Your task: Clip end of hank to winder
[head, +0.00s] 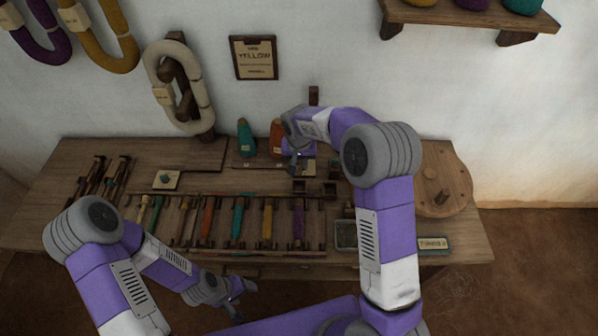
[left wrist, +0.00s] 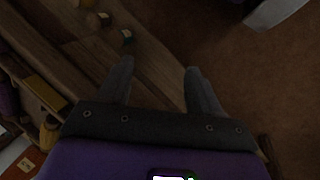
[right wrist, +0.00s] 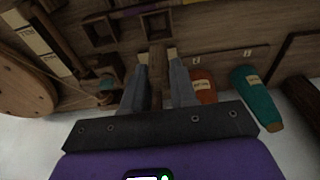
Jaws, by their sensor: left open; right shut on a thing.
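A cream hank (head: 180,88) hangs in a loop from a dark wooden holder at the back left of the bench. A round wooden disc with a knob (head: 440,180), perhaps part of the winder, lies at the right end; its edge also shows in the right wrist view (right wrist: 22,88). My right gripper (head: 296,158) is at the back middle of the bench. In the right wrist view it is shut on a brown wooden piece (right wrist: 157,75). No yarn end can be made out. My left gripper (head: 236,296) is open and empty, in front of the bench's near edge.
Teal (head: 245,138) and orange (head: 277,138) cones stand near my right gripper. A rack with several coloured bobbins (head: 238,218) fills the front middle. Small open boxes (head: 330,190) sit right of centre.

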